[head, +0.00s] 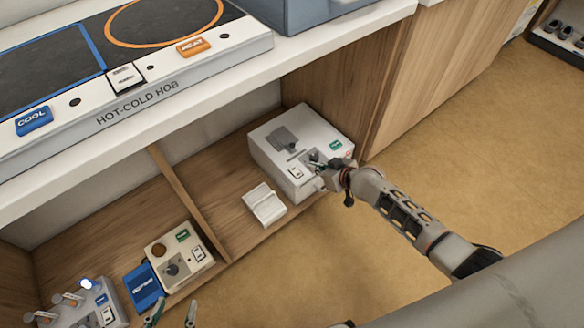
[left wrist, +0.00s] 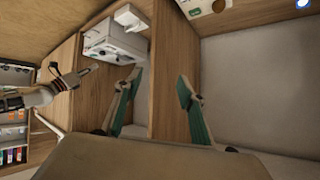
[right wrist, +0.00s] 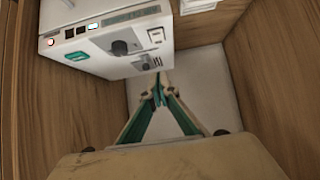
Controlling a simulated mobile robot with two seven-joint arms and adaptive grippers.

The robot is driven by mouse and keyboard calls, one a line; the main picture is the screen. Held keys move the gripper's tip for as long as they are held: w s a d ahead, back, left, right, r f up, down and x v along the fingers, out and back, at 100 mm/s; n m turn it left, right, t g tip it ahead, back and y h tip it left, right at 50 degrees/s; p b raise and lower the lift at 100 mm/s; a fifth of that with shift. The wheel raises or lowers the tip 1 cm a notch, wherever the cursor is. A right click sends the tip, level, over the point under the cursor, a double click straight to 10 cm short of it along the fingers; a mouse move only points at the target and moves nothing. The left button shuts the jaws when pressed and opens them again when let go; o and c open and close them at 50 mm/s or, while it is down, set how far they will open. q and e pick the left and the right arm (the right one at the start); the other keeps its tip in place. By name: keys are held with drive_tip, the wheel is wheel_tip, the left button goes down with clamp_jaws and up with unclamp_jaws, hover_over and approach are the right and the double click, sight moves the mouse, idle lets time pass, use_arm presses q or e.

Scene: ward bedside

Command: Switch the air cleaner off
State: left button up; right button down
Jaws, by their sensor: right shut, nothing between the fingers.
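A white box-shaped device (head: 272,148) stands in the right bay of the low shelf. Its panel carries a dark picture or knob, a small white rocker switch (head: 297,173) and a green label; I cannot read its name. My right gripper (head: 316,160) is shut and empty at the device's panel, close to the rocker. In the right wrist view its joined fingertips (right wrist: 158,82) are just past the panel edge near the rocker switch (right wrist: 156,35); I cannot tell whether they touch. My left gripper (head: 173,312) is open and empty at the bottom of the head view.
A wooden divider (head: 180,190) separates the bays. Left of it stand a cream device (head: 160,248), a blue panel (head: 143,286) and a grey unit with lamps (head: 85,300). The hob counter (head: 160,110) overhangs the shelf.

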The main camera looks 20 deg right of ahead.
drive_tip(key=b, duration=0.5)
hover_over(298, 173)
drive_tip(key=s, duration=0.2)
drive_tip(key=f, duration=0.6)
drive_tip(key=shift+w+d+f, duration=0.15)
drive_tip(key=shift+d+f, duration=0.1)
drive_tip(key=shift+f, duration=0.1)
drive_tip(key=f+b, duration=0.1)
drive_tip(key=w+f, duration=0.1)
drive_tip(key=f, duration=0.1)
drive_tip(key=shift+a+b, duration=0.2)
drive_tip(key=shift+b, duration=0.15)
drive_tip(key=shift+w+f, duration=0.2)
drive_tip(key=shift+f, duration=0.05)
drive_tip(key=shift+w, duration=0.1)
use_arm(q)
drive_tip(key=w+d+r+n+t+h, duration=0.1)
drive_tip(key=w+d+r+n, duration=0.1)
drive_tip(key=d, duration=0.4)
drive_tip(key=shift+w+d+r+t+h, duration=0.15)
drive_tip(key=shift+d+r+t+h, duration=0.2)
drive_tip(key=shift+r, duration=0.5)
use_arm(e)
drive_tip(key=shift+w+r, duration=0.15)
